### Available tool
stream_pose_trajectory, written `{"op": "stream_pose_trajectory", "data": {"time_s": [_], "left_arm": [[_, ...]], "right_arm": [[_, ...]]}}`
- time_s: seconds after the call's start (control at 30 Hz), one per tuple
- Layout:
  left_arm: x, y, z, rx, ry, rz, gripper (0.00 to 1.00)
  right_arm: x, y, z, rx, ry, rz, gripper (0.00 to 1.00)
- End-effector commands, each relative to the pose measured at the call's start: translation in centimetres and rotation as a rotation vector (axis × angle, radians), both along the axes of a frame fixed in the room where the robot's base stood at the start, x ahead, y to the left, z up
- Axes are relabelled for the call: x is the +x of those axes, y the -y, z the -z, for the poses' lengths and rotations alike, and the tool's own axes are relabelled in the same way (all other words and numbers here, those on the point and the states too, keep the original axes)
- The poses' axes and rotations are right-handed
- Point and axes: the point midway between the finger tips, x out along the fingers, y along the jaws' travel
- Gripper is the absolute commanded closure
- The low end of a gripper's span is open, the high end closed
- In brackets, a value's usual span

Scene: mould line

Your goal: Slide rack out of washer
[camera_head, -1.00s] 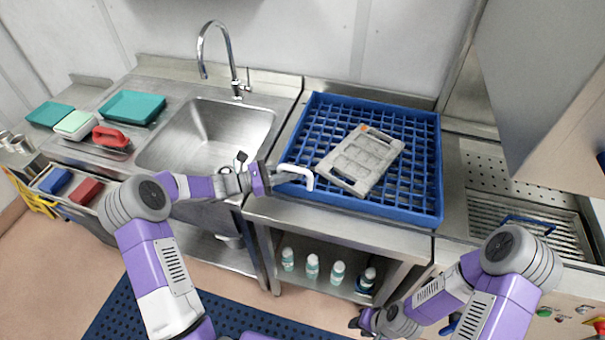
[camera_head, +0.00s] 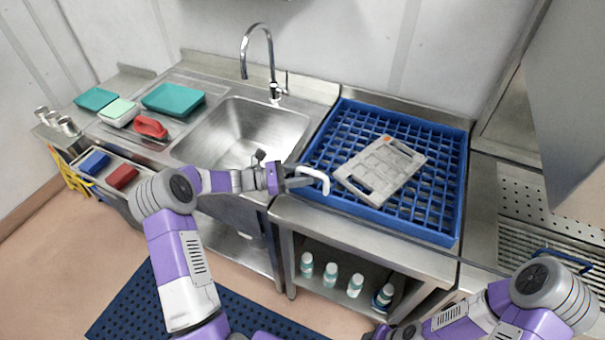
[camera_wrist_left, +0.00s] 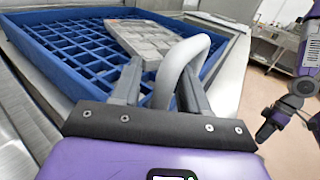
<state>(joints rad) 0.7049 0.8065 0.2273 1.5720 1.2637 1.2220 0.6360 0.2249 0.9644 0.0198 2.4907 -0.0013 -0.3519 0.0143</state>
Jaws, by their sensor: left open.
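The blue lattice rack (camera_head: 459,193) sits on the steel counter beside the sink, and fills the left wrist view (camera_wrist_left: 42,60) too. A grey mould plate (camera_head: 382,170) lies tilted on its grid. My left gripper (camera_head: 308,184) is at the rack's near left side, fingers open. A white curved handle (camera_head: 326,182) stands at its fingertips; in the left wrist view the handle (camera_wrist_left: 172,70) rises between the fingers (camera_wrist_left: 160,85). I cannot tell what it is fixed to. My right gripper (camera_head: 378,334) is low at the picture's bottom edge, mostly cut off, its jaws unclear.
The sink (camera_head: 245,140) with tap (camera_head: 270,60) is to the left; teal trays (camera_head: 173,98) and a red-handled brush (camera_head: 150,127) lie beyond it. Several bottles (camera_head: 331,274) stand on the shelf below. A grey hood (camera_head: 575,80) overhangs the slotted steel bed (camera_head: 545,240) at right.

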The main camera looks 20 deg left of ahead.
Motion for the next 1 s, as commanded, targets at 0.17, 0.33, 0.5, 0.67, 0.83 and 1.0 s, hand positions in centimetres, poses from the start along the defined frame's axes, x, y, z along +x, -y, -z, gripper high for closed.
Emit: {"op": "stream_pose_trajectory", "data": {"time_s": [0.17,0.33,0.5,0.67,0.83,1.0], "left_arm": [[-1.1,-2.0,0.0,0.001,-0.002,-0.006,0.56],[-2.7,-4.5,0.0,0.002,-0.001,-0.006,0.56],[-3.7,-6.1,0.0,0.002,0.0,-0.005,0.56],[-4.0,-6.5,0.0,0.001,-0.001,-0.004,0.56],[-4.0,-6.5,0.0,0.001,-0.001,-0.003,0.56],[-4.0,-6.5,0.0,0.001,-0.001,-0.003,0.56]], "right_arm": [[0.0,0.0,-0.2,0.0,0.0,0.0,0.64],[0.0,0.0,-0.3,0.0,0.0,0.0,0.64],[0.0,0.0,-0.4,0.0,0.0,0.0,0.64],[0.0,0.0,-0.4,0.0,0.0,0.0,0.64],[0.0,0.0,-0.4,0.0,0.0,0.0,0.64],[0.0,0.0,-0.4,0.0,0.0,0.0,0.64]]}}
